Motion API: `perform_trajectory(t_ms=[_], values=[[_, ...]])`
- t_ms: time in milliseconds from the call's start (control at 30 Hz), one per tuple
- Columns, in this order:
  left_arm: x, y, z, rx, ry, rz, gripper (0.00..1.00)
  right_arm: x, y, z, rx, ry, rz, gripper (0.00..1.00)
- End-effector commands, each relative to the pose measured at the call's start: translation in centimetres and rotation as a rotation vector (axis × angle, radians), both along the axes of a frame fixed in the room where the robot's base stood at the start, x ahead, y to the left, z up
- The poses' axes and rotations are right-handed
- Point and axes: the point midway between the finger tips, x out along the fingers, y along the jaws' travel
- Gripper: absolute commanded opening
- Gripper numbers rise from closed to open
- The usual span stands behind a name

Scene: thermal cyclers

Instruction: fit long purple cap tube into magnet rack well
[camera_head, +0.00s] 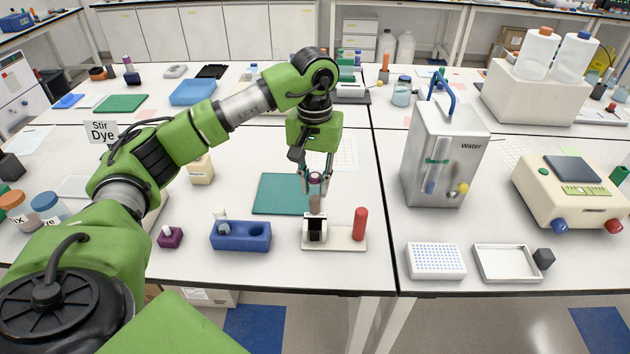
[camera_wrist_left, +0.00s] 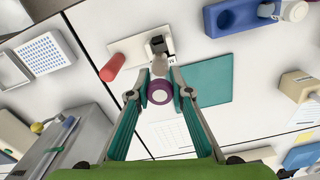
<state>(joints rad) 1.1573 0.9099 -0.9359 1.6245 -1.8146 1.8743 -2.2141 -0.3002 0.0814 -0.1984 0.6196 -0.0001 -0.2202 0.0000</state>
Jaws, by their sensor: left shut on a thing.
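My left gripper (camera_head: 315,180) is shut on the purple cap tube (camera_head: 317,204), near its cap, and holds it roughly upright. The tube's lower end is at the top of the black and white well block of the magnet rack (camera_head: 340,241); I cannot tell whether it has entered the well. In the left wrist view the purple cap (camera_wrist_left: 159,91) sits between the fingertips (camera_wrist_left: 160,88), with the tube body pointing towards the dark block of the rack (camera_wrist_left: 128,48). My right gripper is not in view.
A red cylinder (camera_head: 360,224) stands on the rack's right end. A blue tube holder (camera_head: 240,237) and a small purple holder (camera_head: 171,237) are to the left. A green mat (camera_head: 275,193) lies behind. The Water machine (camera_head: 444,157) stands to the right.

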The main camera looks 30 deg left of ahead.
Motion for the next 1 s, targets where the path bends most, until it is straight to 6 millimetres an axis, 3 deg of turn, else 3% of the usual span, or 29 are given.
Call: perform_trajectory(t_ms=[100,333,1000], values=[[0.0,0.0,-1.7,0.001,0.000,0.000,0.00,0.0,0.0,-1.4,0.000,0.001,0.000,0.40],[0.0,0.0,-3.3,0.000,-0.001,0.000,0.00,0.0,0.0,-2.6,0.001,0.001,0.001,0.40],[0.0,0.0,-3.5,0.000,-0.001,0.000,0.00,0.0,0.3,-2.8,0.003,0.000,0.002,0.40]])
